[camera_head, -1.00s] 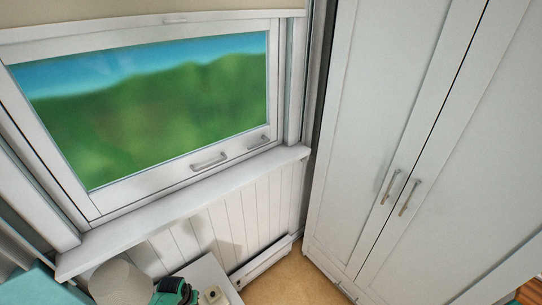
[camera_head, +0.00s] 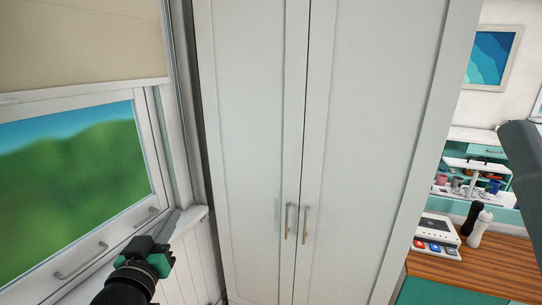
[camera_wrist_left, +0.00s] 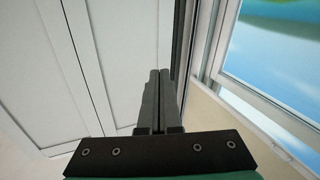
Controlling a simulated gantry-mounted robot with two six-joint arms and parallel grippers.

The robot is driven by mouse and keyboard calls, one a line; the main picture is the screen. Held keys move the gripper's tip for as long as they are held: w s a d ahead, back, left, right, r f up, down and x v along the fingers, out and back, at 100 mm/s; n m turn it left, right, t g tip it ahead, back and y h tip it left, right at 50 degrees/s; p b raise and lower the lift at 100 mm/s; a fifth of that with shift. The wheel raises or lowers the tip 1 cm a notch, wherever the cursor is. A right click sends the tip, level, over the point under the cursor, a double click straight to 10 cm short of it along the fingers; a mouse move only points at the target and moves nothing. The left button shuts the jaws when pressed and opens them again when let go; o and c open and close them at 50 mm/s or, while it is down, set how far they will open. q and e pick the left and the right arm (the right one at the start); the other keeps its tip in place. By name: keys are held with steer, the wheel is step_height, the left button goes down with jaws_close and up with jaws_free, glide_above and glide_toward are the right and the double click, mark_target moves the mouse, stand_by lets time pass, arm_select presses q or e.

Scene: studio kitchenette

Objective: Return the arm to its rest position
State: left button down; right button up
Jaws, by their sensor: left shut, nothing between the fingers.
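My left gripper (camera_head: 146,250) shows at the lower left of the head view, in front of the window and the wall panelling. In the left wrist view its two dark fingers (camera_wrist_left: 158,100) lie side by side, shut with nothing between them. The fingers point towards the tall white wardrobe and the corner beside the window. My right gripper is not in either view; a dark grey shape at the head view's right edge cannot be made out for sure.
A tall white wardrobe (camera_head: 256,130) with two handles fills the middle. The window (camera_head: 70,170) is at the left. At the right are a wooden counter (camera_head: 475,268), a dark bottle (camera_head: 470,222), a white bottle (camera_head: 480,231) and a white tray (camera_head: 438,232). Shelves stand behind.

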arm_select(q)
steer(key=s+d+r+m+t+h, duration=0.3)
steer(key=s+r+t, duration=0.6)
steer(key=s+r, duration=1.4)
step_height(320, 180, up, 19)
steer(key=p, duration=1.8)
steer(key=shift+d+n, duration=0.3)
